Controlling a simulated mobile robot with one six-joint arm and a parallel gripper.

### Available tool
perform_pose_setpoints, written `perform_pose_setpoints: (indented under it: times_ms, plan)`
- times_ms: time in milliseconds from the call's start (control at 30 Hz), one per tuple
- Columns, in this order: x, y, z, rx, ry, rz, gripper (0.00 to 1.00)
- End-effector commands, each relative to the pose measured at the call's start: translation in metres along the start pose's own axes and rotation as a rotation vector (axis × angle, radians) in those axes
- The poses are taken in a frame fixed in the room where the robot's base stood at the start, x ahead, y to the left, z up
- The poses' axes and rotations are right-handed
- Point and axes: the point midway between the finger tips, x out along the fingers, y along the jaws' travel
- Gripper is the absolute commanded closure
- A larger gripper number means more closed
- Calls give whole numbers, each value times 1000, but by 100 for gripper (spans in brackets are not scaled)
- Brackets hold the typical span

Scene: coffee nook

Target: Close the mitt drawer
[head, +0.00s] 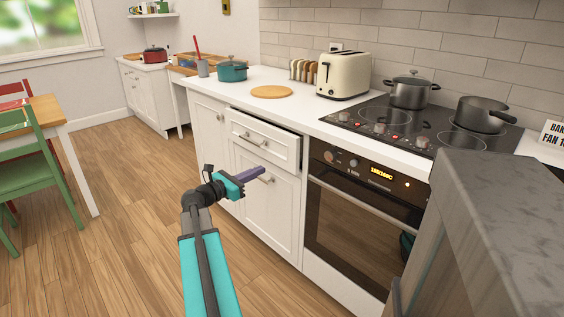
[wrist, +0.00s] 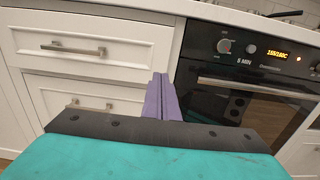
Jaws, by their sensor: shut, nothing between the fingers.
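The drawer (head: 265,141) is a white panelled front with a metal bar handle, under the counter just left of the oven. It stands slightly out, with a dark gap along its top edge; no mitt can be seen inside. The drawer front also shows at the upper left of the wrist view (wrist: 120,60). My gripper (head: 258,173) has purple fingers, shut and empty. It is below the drawer handle in the head view, in front of the lower cabinet door. In the wrist view the fingers (wrist: 163,97) point toward the cabinet near the oven's left edge. I cannot tell contact.
The oven (head: 358,205) with a bar handle is right of the drawer. A grey stone-topped block (head: 500,190) stands at the near right. A toaster (head: 344,75), pots and a round board (head: 272,91) are on the counter.

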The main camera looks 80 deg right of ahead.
Motion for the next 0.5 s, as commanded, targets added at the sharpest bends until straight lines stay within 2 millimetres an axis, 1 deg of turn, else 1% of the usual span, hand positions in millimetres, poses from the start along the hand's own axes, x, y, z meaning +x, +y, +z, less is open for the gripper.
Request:
perform_pose_setpoints:
  times_ms: [167, 267, 367, 500]
  plan:
    - [6, 0, -1, 1, 1, -1, 100]
    - [13, 0, -1, 1, 1, -2, 100]
    - [24, 1, -2, 1, 1, -1, 100]
    - [43, 1, -2, 1, 1, -2, 100]
